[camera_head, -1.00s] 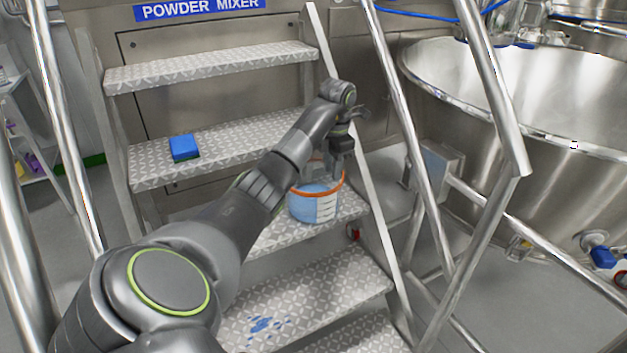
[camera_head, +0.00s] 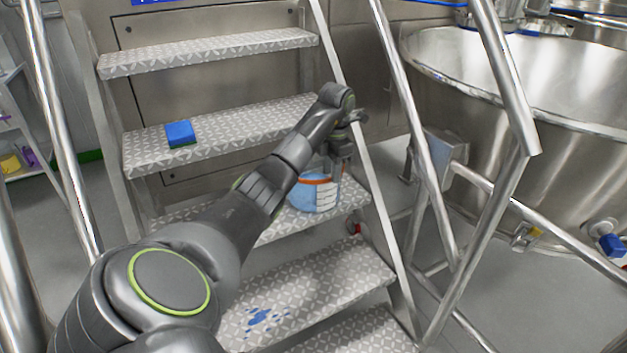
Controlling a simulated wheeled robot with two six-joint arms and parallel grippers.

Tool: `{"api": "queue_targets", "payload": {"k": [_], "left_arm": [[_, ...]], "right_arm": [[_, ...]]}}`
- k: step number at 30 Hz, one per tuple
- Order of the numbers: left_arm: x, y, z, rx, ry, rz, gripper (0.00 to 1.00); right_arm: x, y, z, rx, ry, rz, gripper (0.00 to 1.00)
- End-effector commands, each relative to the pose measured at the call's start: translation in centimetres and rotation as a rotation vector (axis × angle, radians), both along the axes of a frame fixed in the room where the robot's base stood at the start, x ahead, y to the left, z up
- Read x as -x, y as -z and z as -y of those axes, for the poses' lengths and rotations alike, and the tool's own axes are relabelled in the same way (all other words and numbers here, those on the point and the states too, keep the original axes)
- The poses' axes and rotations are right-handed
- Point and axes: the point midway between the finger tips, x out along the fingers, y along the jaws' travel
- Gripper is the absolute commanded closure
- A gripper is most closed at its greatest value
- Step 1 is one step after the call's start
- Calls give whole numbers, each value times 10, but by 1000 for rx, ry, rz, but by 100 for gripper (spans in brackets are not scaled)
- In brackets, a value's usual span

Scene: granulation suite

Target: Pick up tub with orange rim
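The tub with the orange rim (camera_head: 314,197) is light blue with a white label. It stands upright on a patterned metal step (camera_head: 282,225), near the right side of the stairs. My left arm reaches in from the lower left and partly covers the tub's left and top. My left gripper (camera_head: 338,162) points down at the tub's right rear rim. Its fingers are small and dark against the step, so I cannot tell whether they are open or closed on the rim. My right gripper is not in view.
A blue sponge (camera_head: 180,133) lies on the step above. Blue splashes (camera_head: 260,318) mark a lower step. Steel handrails (camera_head: 405,130) run along both sides of the stairs. A large steel vessel (camera_head: 560,150) stands at the right.

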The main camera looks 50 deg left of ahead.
Motion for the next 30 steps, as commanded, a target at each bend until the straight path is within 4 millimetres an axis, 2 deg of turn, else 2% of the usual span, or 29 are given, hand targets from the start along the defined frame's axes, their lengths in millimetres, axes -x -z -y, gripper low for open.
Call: {"api": "queue_targets", "payload": {"k": [5, 12, 20, 27, 30], "left_arm": [[1, 13, -1, 1, 0, -3, 72], [2, 48, -4, 1, 1, -3, 72], [1, 53, -5, 1, 1, 0, 72], [2, 52, -5, 0, 1, 0, 100], [2, 52, -5, 0, 1, 0, 100]], "right_arm": [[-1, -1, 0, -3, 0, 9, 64], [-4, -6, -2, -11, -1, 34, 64], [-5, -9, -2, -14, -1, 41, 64], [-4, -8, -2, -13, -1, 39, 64], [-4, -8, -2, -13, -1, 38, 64]]}}
